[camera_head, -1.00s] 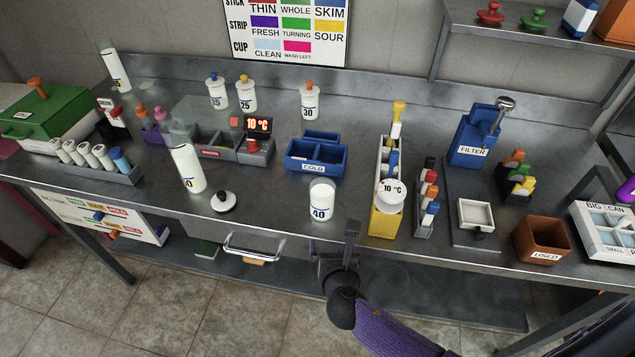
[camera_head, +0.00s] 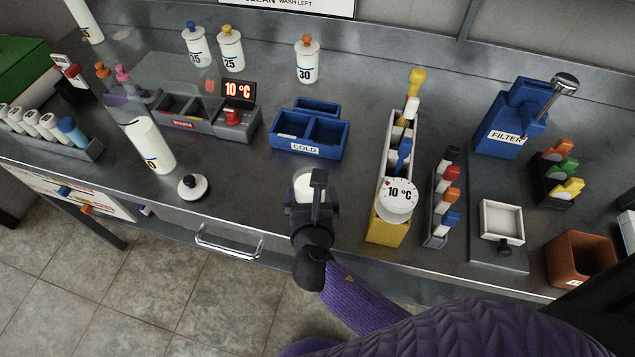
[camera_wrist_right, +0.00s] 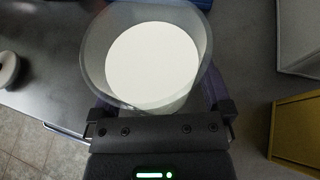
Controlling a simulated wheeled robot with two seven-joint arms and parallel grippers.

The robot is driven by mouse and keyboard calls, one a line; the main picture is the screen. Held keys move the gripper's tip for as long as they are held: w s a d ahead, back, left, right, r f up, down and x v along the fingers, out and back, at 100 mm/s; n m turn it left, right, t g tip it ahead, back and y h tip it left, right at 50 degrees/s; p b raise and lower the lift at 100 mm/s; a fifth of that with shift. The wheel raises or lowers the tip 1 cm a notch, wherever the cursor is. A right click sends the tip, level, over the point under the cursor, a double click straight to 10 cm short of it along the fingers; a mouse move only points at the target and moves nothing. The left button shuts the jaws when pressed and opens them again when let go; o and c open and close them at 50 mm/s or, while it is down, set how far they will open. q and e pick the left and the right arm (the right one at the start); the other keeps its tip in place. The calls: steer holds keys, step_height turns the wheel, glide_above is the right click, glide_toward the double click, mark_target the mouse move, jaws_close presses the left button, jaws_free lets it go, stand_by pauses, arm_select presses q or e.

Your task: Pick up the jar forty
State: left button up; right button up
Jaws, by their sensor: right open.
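The jar forty is a white jar (camera_head: 302,183) without a lid, upright near the front edge of the table. In the head view my right gripper hides most of it, including its label. In the right wrist view the jar (camera_wrist_right: 152,62) shows from above with a clear rim and white content. My right gripper (camera_head: 318,195) is open at the jar, and one finger reaches on each side of it in the right wrist view (camera_wrist_right: 155,105). I cannot tell whether the fingers touch it. My left gripper is not in view.
A black-and-white lid (camera_head: 193,187) lies left of the jar. The blue COLD box (camera_head: 306,150) stands behind it. Metal handle (camera_head: 228,247) projects from the front.

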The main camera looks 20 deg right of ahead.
steer(key=shift+s+a+r, duration=0.1)
steer(key=shift+s, duration=0.1)
steer(key=shift+c, duration=0.3)
steer(key=c, duration=1.2)
jaws_close()
steer(key=shift+r, duration=0.1)
